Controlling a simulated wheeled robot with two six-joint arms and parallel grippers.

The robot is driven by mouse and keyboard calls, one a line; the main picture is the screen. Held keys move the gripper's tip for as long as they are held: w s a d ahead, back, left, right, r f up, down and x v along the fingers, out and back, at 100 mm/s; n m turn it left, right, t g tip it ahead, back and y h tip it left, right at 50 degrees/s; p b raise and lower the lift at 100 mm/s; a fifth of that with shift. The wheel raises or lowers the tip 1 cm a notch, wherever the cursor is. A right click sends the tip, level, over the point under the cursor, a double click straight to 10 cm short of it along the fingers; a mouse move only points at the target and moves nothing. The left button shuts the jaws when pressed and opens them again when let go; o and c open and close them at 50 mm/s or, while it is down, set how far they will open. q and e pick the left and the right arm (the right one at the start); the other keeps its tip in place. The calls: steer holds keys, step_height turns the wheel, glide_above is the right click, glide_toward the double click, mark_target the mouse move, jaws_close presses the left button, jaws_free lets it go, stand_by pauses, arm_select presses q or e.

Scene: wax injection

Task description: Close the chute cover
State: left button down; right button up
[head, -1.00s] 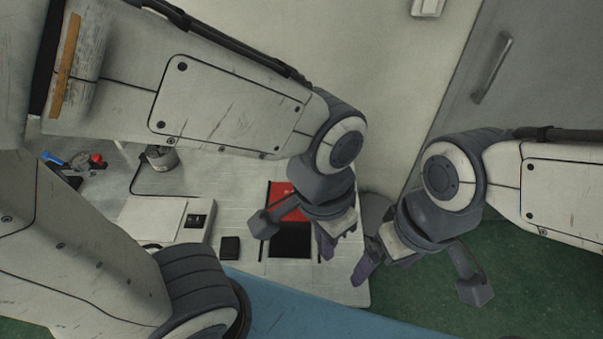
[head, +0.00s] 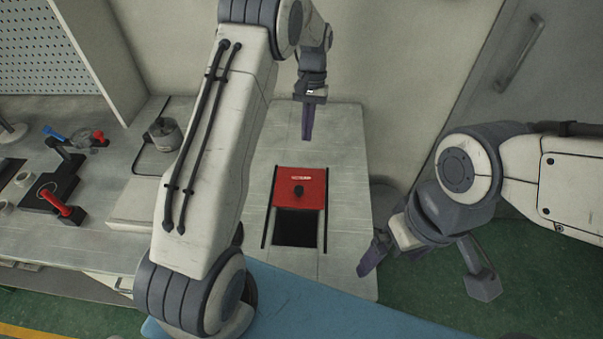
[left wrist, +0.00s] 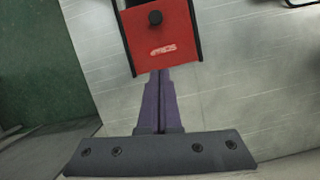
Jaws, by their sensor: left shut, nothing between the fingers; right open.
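The red chute cover (head: 300,188) with a small black knob (head: 299,190) lies on the light worktop between two dark rails. Below it in the head view the dark chute opening (head: 295,228) shows uncovered. My left gripper (head: 307,136) is shut and empty, behind the cover's far edge. In the left wrist view its fingertips (left wrist: 160,72) appear close to the cover's edge (left wrist: 160,32); I cannot tell whether they touch. My right gripper (head: 365,270) is off to the right, beyond the worktop's right edge, open and empty.
A metal pot (head: 164,134) stands on a tray at the left back. A black fixture with a red handle (head: 66,208) and small blue and red tools (head: 98,138) lie at the far left. The worktop around the cover is clear.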

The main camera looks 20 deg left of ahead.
arm_select(q)
steer(key=p, duration=0.2)
glide_above(302, 174)
steer(key=f, duration=0.9)
steer(key=shift+s+d, duration=0.25)
steer(key=shift+d, duration=0.15)
steer(key=shift+s+d+p, duration=0.15)
steer(key=shift+s+p, duration=0.15)
steer(key=shift+s, duration=0.75)
steer(key=shift+s+d+f, duration=0.1)
steer(key=shift+s+f, duration=0.15)
steer(key=shift+s, duration=0.45)
